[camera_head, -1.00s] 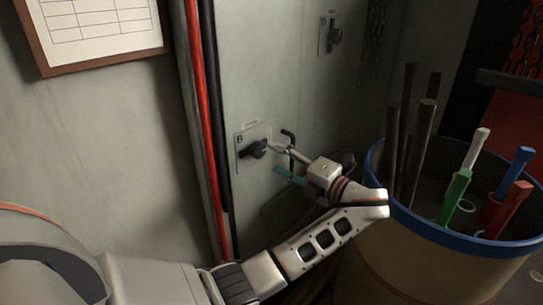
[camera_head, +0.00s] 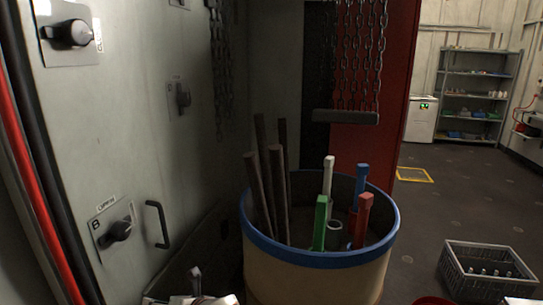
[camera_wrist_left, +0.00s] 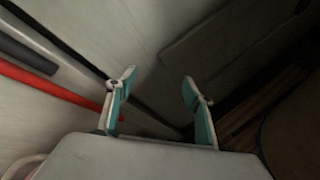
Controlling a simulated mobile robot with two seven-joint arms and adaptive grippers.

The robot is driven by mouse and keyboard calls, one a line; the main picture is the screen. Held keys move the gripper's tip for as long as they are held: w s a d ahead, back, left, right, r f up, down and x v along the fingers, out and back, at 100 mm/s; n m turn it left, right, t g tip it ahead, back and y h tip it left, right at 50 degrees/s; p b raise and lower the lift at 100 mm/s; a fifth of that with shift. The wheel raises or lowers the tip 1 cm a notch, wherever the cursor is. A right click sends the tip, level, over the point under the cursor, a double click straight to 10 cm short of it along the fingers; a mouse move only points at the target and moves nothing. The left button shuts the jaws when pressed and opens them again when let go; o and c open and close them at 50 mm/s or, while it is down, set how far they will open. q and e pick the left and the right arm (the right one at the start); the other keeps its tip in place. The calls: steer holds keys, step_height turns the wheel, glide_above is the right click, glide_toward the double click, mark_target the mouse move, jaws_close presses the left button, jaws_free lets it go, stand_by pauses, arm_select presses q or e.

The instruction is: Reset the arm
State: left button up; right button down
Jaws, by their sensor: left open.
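My left gripper (camera_wrist_left: 158,95) is open in the left wrist view, with two teal-padded fingers apart and nothing between them. In the head view only a small part of my left arm shows at the bottom edge, below the wall knob marked B. That black knob (camera_head: 119,230) sits on a plate on the grey wall, beside a dark handle (camera_head: 158,224). My left gripper is apart from both. My right gripper is in neither view.
A blue-rimmed barrel (camera_head: 318,258) holding dark rods and coloured bars stands right of the arm. A dark bar (camera_head: 345,117) hangs on chains above it. A grey crate (camera_head: 487,271) sits on the floor at right. Red and black pipes (camera_head: 38,200) run along the wall.

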arm_select(q)
steer(key=s+d+f+n+h, duration=0.35)
steer(key=s+f+n, duration=0.35)
steer(key=f, duration=0.3)
steer(key=s+d+f+n+h, duration=0.3)
steer(key=s+f+n+h, duration=0.3)
steer(key=f, duration=0.5)
steer(key=s+r+n+t+h, duration=0.1)
steer(key=s+n+t, duration=0.1)
steer(key=s+n, duration=0.4)
steer(key=s+d+r+n+t+h, duration=0.1)
steer(key=s+n+t+h, duration=0.1)
steer(key=s+n, duration=0.5)
steer(key=shift+d+r+n, duration=0.25)
steer(key=shift+r+n, duration=0.05)
steer(key=shift+n, duration=0.6)
steer(key=shift+h, duration=0.25)
